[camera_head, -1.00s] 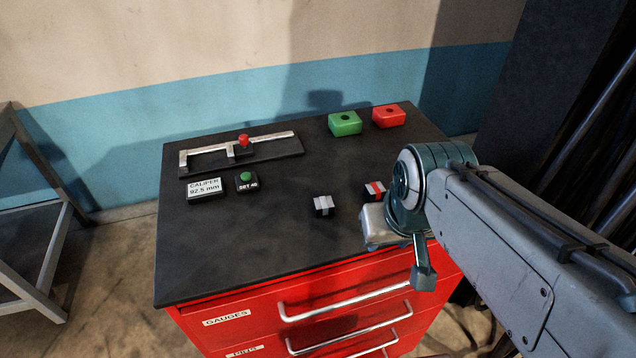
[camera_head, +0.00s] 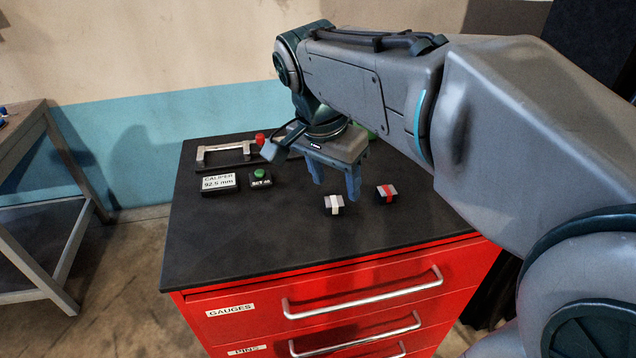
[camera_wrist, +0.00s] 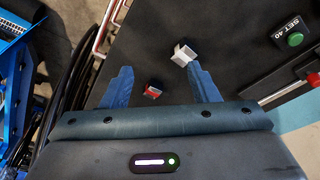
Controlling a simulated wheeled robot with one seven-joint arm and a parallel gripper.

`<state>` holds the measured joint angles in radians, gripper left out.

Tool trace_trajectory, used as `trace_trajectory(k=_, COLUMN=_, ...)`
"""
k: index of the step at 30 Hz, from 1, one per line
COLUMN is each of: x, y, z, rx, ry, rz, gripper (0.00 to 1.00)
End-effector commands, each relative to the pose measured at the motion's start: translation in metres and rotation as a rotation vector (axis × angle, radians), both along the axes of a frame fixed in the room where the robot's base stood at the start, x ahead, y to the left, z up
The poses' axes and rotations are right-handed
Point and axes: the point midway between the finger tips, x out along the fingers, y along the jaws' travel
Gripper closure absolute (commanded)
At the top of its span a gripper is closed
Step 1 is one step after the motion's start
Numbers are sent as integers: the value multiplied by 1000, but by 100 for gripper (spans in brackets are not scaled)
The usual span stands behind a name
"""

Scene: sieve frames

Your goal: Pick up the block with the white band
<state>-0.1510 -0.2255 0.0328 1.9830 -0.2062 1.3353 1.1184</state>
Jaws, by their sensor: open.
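The block with the white band (camera_head: 334,204) lies on the black cabinet top, dark with a white stripe across it. In the wrist view, the white-banded block (camera_wrist: 184,54) appears by the tip of the right-hand finger; I cannot tell if they touch. My gripper (camera_head: 335,188) points down above the top, just behind this block in the head view. Its two blue fingers are apart with nothing between them. A similar block with a red band (camera_head: 387,194) lies to the right; it also shows in the wrist view (camera_wrist: 153,92), between the fingers in the picture.
The caliper display (camera_head: 219,183), a black box with a green button (camera_head: 260,178) and the caliper (camera_head: 224,155) with a red knob (camera_head: 260,139) sit at the left and back left. My arm mostly hides a green block (camera_head: 371,133). The front left of the top is clear.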

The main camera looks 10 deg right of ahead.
Motion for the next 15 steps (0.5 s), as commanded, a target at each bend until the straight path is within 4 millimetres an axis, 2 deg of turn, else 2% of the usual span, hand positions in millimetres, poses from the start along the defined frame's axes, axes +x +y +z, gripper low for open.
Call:
trace_trajectory(k=1, x=11, y=5, z=2, rx=-18, ry=0, rz=-87, gripper=45)
trace_trajectory(k=6, x=38, y=17, z=16, rx=-84, ry=-27, rz=-405, gripper=45)
trace_trajectory(k=12, x=58, y=28, z=27, rx=-145, ry=-79, rz=-666, gripper=45)
trace_trajectory(k=15, x=62, y=31, z=30, rx=-160, ry=-96, rz=-731, gripper=45)
